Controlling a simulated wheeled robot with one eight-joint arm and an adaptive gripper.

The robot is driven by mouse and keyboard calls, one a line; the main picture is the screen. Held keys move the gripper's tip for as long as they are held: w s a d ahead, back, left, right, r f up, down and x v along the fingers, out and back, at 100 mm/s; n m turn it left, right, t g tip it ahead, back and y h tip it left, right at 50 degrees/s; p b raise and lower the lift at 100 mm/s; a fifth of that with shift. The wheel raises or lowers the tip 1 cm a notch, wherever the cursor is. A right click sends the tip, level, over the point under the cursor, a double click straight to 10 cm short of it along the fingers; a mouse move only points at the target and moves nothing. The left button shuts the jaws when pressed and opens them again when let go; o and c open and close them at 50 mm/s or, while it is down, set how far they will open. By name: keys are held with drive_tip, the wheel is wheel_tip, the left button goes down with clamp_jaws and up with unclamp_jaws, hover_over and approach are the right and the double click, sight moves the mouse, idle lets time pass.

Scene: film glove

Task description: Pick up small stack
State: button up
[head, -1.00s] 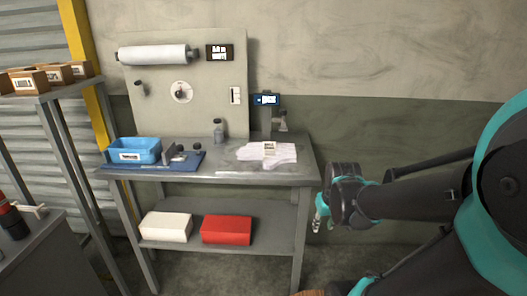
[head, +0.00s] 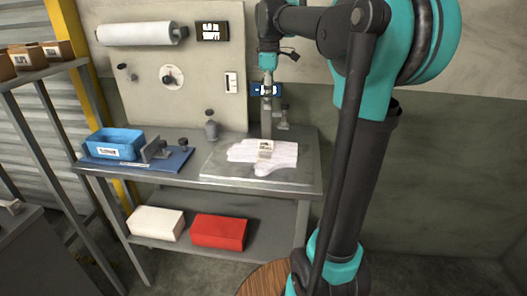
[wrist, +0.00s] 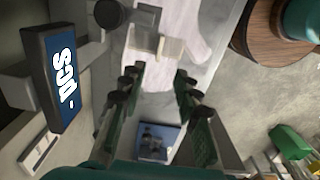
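A small pale stack (head: 265,149) with a printed label lies on a white glove (head: 280,160) on the metal workbench. In the wrist view the stack (wrist: 146,42) is a pale block near the top, across the glove (wrist: 205,42). My gripper (head: 267,83) hangs above the bench in the head view, above the stack and in front of the small display. In the wrist view my gripper (wrist: 158,78) has its two dark fingers spread apart with nothing between them. The stack appears beyond the fingertips, apart from them.
A blue-faced display (wrist: 62,78) is close on the left in the wrist view. A grey bottle (head: 211,125) and a blue bin (head: 116,144) stand on the bench. A film roll (head: 137,33) hangs on the back panel. White and red boxes (head: 218,231) sit on the lower shelf.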

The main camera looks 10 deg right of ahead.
hover_over(267, 142)
drive_tip(key=f, duration=1.1)
drive_tip(key=shift+w+d, duration=0.2)
drive_tip(key=shift+d, duration=0.05)
drive_tip(key=shift+a+f, duration=0.15)
drive_tip(key=shift+f, duration=2.5)
clamp_jaws()
